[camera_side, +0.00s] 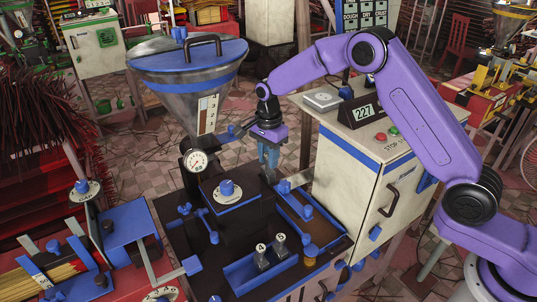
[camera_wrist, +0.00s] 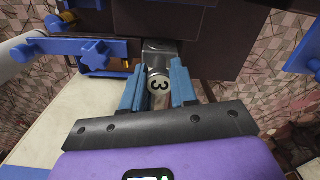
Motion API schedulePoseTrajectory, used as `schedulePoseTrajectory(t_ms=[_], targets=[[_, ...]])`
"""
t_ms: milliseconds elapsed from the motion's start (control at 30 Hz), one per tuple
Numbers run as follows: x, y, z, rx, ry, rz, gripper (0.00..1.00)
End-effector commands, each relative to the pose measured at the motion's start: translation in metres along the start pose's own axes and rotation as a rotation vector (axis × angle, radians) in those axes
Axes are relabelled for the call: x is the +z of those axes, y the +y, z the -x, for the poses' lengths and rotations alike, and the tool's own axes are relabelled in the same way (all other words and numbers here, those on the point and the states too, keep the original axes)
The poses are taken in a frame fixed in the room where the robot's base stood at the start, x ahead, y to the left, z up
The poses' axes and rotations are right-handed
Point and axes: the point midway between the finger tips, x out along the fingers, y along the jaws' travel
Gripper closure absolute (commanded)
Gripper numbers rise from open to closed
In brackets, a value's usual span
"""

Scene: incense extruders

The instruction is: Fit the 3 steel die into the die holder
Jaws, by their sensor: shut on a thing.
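My gripper (camera_side: 268,165) points down beside the dark extruder block, to the right of the hopper. In the wrist view, its two blue fingers (camera_wrist: 160,98) are shut on the steel 3 die (camera_wrist: 160,84), whose round pale face shows a "3". The die's grey body lies against the view of the dark machine; I cannot tell whether it touches it. In the side view the held die is not clear. I cannot pick out the die holder with certainty. Two other steel dies, marked 4 (camera_side: 262,256) and 5 (camera_side: 280,246), stand in a blue tray (camera_side: 240,279).
The hopper (camera_side: 187,75) with a blue lid stands left of my gripper. A pale cabinet (camera_side: 362,165) with a 227 display stands close on the right. A blue star knob (camera_wrist: 97,52) is left of the die in the wrist view. A gauge (camera_side: 196,160) sits below the hopper.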

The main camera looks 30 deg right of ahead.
Motion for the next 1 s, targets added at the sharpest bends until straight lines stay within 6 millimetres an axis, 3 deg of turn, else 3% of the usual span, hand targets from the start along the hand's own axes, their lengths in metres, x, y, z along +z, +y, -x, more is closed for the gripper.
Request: schedulePoseTrajectory(t_ms=[1000], targets=[[0.000, 0.000, -0.011, -0.001, 0.000, 0.000, 1.00]])
